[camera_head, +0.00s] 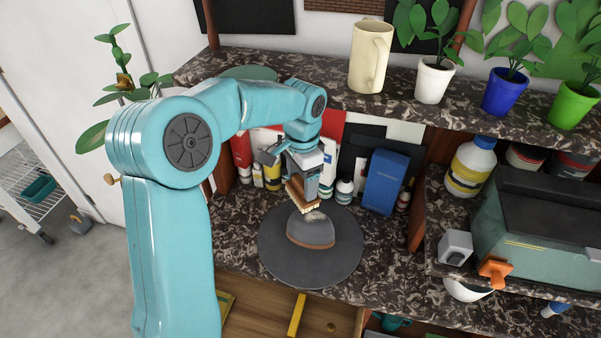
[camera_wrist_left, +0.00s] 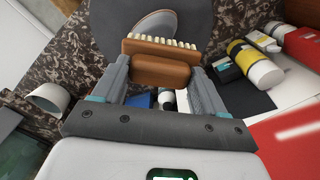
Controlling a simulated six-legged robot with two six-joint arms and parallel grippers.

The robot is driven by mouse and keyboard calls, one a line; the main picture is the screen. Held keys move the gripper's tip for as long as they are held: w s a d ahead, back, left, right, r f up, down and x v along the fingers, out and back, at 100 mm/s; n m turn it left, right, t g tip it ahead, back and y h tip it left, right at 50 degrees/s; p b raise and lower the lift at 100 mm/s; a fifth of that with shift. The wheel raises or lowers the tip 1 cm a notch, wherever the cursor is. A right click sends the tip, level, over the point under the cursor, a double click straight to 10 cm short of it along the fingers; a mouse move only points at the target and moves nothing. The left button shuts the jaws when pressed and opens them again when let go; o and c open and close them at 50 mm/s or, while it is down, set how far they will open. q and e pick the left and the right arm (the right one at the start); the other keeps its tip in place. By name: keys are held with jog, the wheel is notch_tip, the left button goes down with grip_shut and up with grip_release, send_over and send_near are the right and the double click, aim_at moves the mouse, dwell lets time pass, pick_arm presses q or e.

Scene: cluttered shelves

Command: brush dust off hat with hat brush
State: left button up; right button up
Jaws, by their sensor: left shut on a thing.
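A dark grey wide-brimmed hat (camera_head: 312,256) with a brown band lies on the lower marbled shelf in the head view. A pale dusty patch (camera_head: 315,215) shows on top of its crown. My left gripper (camera_head: 303,188) comes down from above and is shut on a wooden hat brush (camera_head: 301,197), whose pale bristles are close to the far side of the crown. I cannot tell if they touch it. In the left wrist view the brush (camera_wrist_left: 159,71) sits between the fingers, with part of the hat (camera_wrist_left: 155,22) beyond it. My right gripper is not in view.
Behind the hat stand bottles, a blue box (camera_head: 385,182) and a red container (camera_head: 241,150). A cream pitcher (camera_head: 368,62) and potted plants stand on the upper shelf (camera_head: 330,98). A green case (camera_head: 540,235) is at right. An open wooden drawer (camera_head: 265,290) lies below.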

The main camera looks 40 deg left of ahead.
pick_arm(q)
jog(key=shift+a+f, duration=0.2)
jog(key=shift+f, duration=0.35)
jog(key=shift+d+f+b, duration=0.15)
jog(key=shift+f+b, duration=0.2)
jog(key=shift+b, duration=0.2)
jog(key=shift+w+d+f+b, duration=0.2)
jog(key=shift+d+f+b, duration=0.5)
jog(key=shift+f+b, duration=0.15)
jog(key=shift+s+a+f+b, duration=0.1)
jog(key=shift+a+f+b, duration=0.1)
jog(key=shift+f+b, duration=0.2)
jog(key=shift+s+a+f+b, duration=0.1)
jog(key=shift+a+f+b, duration=0.15)
jog(key=shift+f, duration=0.25)
jog(key=shift+a+f, duration=0.1)
jog(key=shift+f, duration=0.1)
jog(key=shift+w+d+r, duration=0.1)
jog(key=shift+w+d, duration=0.05)
jog(key=shift+d, duration=0.25)
jog(key=shift+a, duration=0.35)
jog(key=shift+d, duration=0.25)
jog(key=shift+a+f, duration=0.2)
jog(key=shift+d+f+b, duration=0.1)
jog(key=shift+f+b, duration=0.05)
jog(key=shift+b, duration=0.15)
jog(key=shift+f, duration=0.15)
